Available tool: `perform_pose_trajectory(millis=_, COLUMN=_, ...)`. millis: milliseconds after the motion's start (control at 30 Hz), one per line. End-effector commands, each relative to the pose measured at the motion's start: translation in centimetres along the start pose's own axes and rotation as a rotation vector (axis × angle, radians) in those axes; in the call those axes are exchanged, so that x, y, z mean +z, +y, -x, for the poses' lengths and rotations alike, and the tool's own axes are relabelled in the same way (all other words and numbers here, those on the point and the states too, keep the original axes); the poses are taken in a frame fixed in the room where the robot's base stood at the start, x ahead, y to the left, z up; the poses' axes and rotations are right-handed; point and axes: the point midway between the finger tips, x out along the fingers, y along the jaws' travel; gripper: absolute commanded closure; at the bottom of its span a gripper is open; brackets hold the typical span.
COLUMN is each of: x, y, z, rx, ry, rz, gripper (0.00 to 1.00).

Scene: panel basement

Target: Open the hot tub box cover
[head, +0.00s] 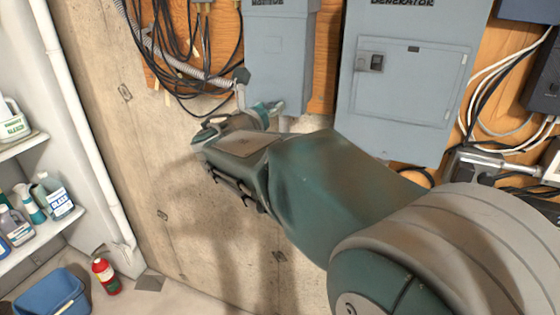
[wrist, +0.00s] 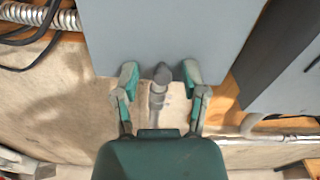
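The grey hot tub box (head: 281,50) hangs on the wall at the top centre of the head view. Its label is cut off by the top edge, and its front looks closed. In the wrist view the box's plain grey face (wrist: 170,35) fills the upper middle. My gripper (head: 268,112) is at the box's lower edge. In the wrist view my gripper (wrist: 160,69) is open, its two fingers apart and overlapping the lower edge of the box. A grey rounded fitting (wrist: 161,76) on a pipe shows between the fingers; I cannot tell whether they touch anything.
The larger generator box (head: 408,80) hangs to the right. Black cables (head: 190,40) and a corrugated conduit (head: 170,55) run left of the hot tub box. A white pipe (head: 85,130), a shelf with bottles and a red extinguisher (head: 105,275) stand at the left.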

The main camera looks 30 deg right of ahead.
Motion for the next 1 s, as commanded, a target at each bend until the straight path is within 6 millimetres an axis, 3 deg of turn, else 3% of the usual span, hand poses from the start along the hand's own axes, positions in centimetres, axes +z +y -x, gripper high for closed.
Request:
perform_pose_trajectory(millis=33, x=-0.2, y=0.0, z=-0.1, rx=-0.004, ry=-0.024, rz=0.004, gripper=0.44)
perform_pose_trajectory(millis=667, x=-0.3, y=0.0, z=10.8, rx=0.000, ry=-0.024, rz=-0.001, gripper=0.44)
perform_pose_trajectory(millis=1000, x=-4.5, y=-3.7, z=11.1, rx=-0.088, ry=0.193, rz=-0.448, gripper=0.44)
